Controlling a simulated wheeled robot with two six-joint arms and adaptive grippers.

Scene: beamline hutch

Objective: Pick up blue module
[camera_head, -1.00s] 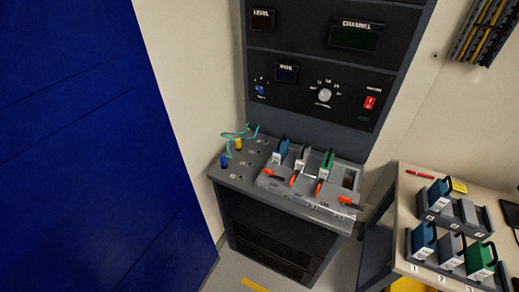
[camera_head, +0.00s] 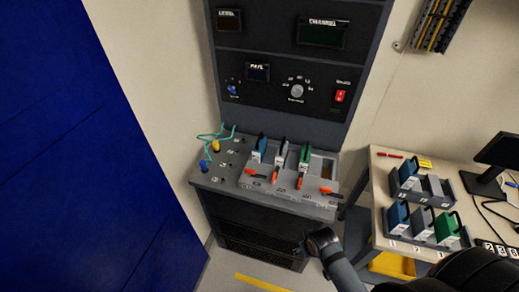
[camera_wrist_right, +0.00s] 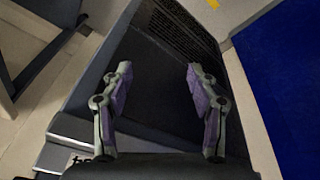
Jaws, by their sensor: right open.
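A blue module (camera_head: 260,148) stands in the leftmost bay of the slotted unit on the console. Two more blue modules are on the side table, one in the rear rack (camera_head: 408,174) and one in the front rack (camera_head: 398,216). My right gripper (camera_wrist_right: 158,75) is open and empty in the right wrist view, with the dark lower front of the console beyond its fingers. No blue module shows there. Part of my right arm enters the head view at the bottom, but its fingers cannot be made out. My left gripper is not in view.
Beside the blue module on the console (camera_head: 212,182) stand a grey module (camera_head: 281,152) and a green module (camera_head: 304,157); the rightmost bay looks empty. Orange levers line the front. Teal cables loop at the left. A monitor (camera_head: 495,158) stands on the side table (camera_head: 378,165).

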